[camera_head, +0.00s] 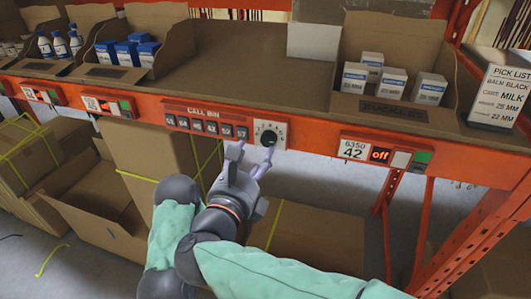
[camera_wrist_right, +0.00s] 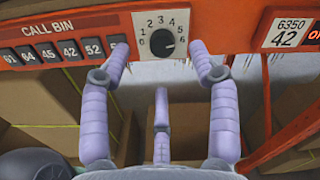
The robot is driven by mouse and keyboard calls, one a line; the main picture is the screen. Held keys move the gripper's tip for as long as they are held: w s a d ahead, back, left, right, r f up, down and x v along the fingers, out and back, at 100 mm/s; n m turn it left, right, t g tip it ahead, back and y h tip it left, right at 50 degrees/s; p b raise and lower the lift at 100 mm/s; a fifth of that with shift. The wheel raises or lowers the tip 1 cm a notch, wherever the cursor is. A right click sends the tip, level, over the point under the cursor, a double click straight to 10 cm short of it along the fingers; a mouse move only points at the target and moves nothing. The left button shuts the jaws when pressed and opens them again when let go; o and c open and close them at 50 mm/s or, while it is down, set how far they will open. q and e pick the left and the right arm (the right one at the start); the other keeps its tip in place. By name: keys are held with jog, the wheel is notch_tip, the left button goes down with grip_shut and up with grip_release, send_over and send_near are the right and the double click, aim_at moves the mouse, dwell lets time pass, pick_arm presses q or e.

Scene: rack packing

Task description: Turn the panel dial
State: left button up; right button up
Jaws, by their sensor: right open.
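The panel dial (camera_head: 269,136) is a round black knob on a white plate on the orange rack beam. My right gripper (camera_head: 252,154) is just below and in front of the plate, fingers spread and empty. In the right wrist view, the two upper fingers of the right gripper (camera_wrist_right: 159,55) stand on either side of the dial, apart from it; a third finger is below. My left gripper is not in view.
A CALL BIN button strip (camera_head: 205,123) sits left of the dial, close to the left finger. A 6350 42 label (camera_head: 355,149) with an "off" display is to the right. Bins of boxes and bottles stand on the shelf above. Open cardboard boxes (camera_head: 95,205) lie below.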

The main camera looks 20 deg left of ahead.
aim_at(267, 143)
jog(key=w+m+b, duration=0.1)
jog(key=w+m, duration=0.1)
jog(key=w+f+m+b, duration=0.1)
jog(key=w, duration=0.2)
jog(key=w+f+m, duration=0.1)
jog(key=w+m, duration=0.1)
jog(key=w, duration=0.1)
jog(key=shift+w+d+f+m+b, duration=0.2)
jog(key=shift+d+f+m+b, duration=0.1)
jog(key=shift+b, duration=0.1)
dwell(0.4)
jog(key=c, duration=1.1)
